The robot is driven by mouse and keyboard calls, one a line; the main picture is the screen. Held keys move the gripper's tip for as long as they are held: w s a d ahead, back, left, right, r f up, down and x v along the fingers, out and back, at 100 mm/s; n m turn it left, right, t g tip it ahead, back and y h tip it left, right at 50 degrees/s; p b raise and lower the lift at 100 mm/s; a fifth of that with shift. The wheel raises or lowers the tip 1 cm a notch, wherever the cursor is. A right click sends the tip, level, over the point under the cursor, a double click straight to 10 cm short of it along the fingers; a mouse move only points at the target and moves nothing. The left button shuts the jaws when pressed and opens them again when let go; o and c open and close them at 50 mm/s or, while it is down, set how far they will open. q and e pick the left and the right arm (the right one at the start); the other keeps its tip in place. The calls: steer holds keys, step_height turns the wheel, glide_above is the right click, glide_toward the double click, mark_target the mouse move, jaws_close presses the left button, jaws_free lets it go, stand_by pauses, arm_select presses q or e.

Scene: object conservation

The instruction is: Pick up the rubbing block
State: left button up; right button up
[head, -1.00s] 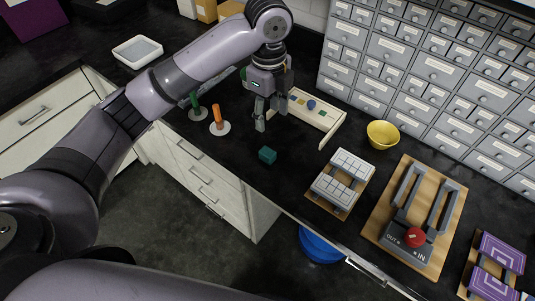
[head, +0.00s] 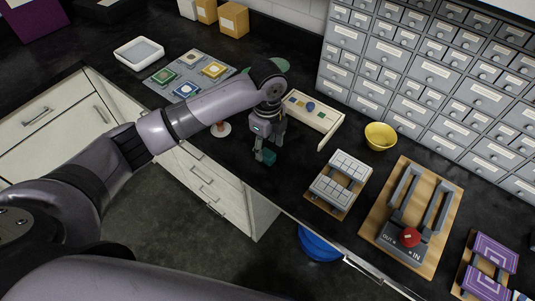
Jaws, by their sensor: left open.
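The rubbing block is most likely the small teal block (head: 269,157) on the black counter near its front edge, left of the white tile piece. My left gripper (head: 265,151) is open and lowered over the teal block, with its fingers beside it. The fingers partly hide the block, and I cannot tell whether they touch it. My right gripper is not in view.
A wooden tray (head: 333,129) with small coloured pieces lies behind the gripper. A white tile piece on a board (head: 341,180), a yellow bowl (head: 380,136) and a lever board (head: 445,232) stand to the right. Drawer cabinets (head: 420,70) line the back.

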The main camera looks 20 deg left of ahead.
mark_target(267, 153)
arm_select(q)
step_height(267, 153, down, 4)
steer(key=shift+f+p, duration=0.1)
steer(key=shift+p, duration=0.4)
steer(key=shift+c, duration=0.4)
jaws_close()
step_height(267, 153, up, 20)
steer(key=b, duration=0.2)
stand_by(0.4)
